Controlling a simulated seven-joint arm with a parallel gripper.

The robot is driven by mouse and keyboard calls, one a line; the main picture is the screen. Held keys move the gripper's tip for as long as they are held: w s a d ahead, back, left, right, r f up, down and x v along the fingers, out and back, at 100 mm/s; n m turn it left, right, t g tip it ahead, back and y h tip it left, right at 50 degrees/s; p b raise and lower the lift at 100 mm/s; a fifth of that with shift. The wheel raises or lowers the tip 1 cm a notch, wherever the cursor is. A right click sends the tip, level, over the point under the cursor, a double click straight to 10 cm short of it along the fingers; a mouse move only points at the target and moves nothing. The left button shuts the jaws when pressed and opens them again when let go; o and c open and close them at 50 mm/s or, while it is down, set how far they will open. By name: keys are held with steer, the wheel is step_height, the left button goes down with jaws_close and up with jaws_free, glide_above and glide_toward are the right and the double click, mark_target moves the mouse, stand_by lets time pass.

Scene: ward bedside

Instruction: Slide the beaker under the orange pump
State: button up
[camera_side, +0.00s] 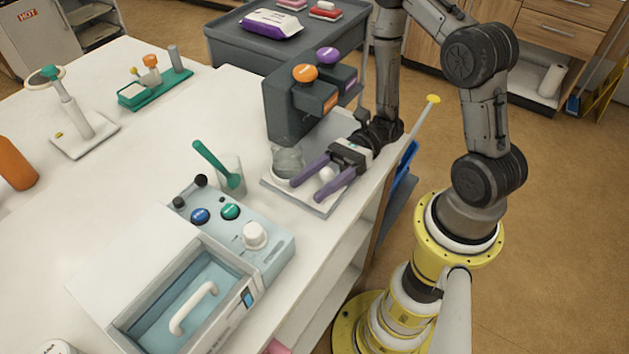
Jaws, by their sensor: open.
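A dark grey dispenser (284,103) stands near the table's right edge. It bears an orange pump (305,73) and, to the right and behind, a purple pump (327,55). A clear glass beaker (287,160) stands upright on the dispenser's pale base tray (324,209), low and in front of the dispenser body. My gripper (308,190) reaches in from the right, low over the tray, with its purple fingers apart. The beaker is beside the upper-left finger, not between the fingers; whether they touch is unclear.
A clear cup (231,180) with a green spoon (213,161) stands left of the tray. A blue-grey device (245,232) with knobs and an open-topped bath (185,300) fill the front. A green rack (155,88) stands farther back; the tabletop between is clear.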

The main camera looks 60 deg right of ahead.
jaws_close()
stand_by(0.3)
stand_by(1.1)
